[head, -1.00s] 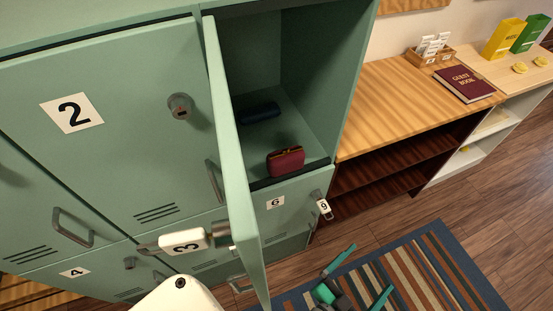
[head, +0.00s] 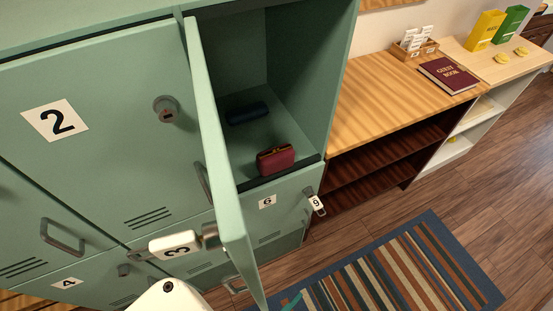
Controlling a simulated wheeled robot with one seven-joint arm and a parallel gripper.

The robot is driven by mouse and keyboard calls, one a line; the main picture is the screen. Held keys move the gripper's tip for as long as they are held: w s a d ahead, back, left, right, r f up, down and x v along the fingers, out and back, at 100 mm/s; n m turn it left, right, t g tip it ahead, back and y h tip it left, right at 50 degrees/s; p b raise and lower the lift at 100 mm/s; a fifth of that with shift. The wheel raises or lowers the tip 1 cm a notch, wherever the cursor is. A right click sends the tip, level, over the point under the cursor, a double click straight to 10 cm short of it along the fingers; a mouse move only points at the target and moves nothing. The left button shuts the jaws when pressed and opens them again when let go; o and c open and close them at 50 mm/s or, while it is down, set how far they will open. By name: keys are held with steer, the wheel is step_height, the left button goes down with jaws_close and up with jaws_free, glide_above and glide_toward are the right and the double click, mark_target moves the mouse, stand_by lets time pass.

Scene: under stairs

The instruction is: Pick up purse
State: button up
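The purse (head: 276,160) is dark red with a gold-coloured clasp. It sits near the front edge of the shelf inside the open green locker compartment. Only a teal tip of my gripper (head: 293,299) shows, at the bottom edge of the head view, below and in front of the locker. It is well apart from the purse. The rest of the gripper is out of frame or hidden, so its opening cannot be seen.
The open locker door (head: 221,165) stands out left of the compartment. A dark blue case (head: 247,113) lies behind the purse. Locker 6 (head: 267,202), with a key tagged 9 (head: 317,203), is below. A wooden shelf unit (head: 385,95) stands right; a striped rug (head: 400,270) covers the floor.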

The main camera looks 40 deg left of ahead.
steer(key=w+a+f+n+g+y, duration=0.1)
steer(key=w+a+y, duration=0.3)
steer(key=w, duration=0.5)
steer(key=w+a+f+n+g+y, duration=0.1)
steer(key=w+a, duration=0.5)
steer(key=w, duration=0.3)
steer(key=n+g+y, duration=0.8)
steer(key=n, duration=0.3)
glide_toward(270, 150)
steer(key=w+f, duration=0.1)
steer(key=f, duration=0.1)
steer(key=w+f, duration=0.1)
steer(key=f, duration=0.1)
steer(key=shift+w+a, duration=0.1)
steer(key=shift+w, duration=0.1)
steer(key=shift+s+a+r+n, duration=0.2)
steer(key=shift+a+r+n, duration=0.1)
steer(key=shift+r+n, duration=0.1)
steer(key=x, duration=1)
steer(key=shift+a, duration=0.5)
steer(key=shift+c, duration=0.3)
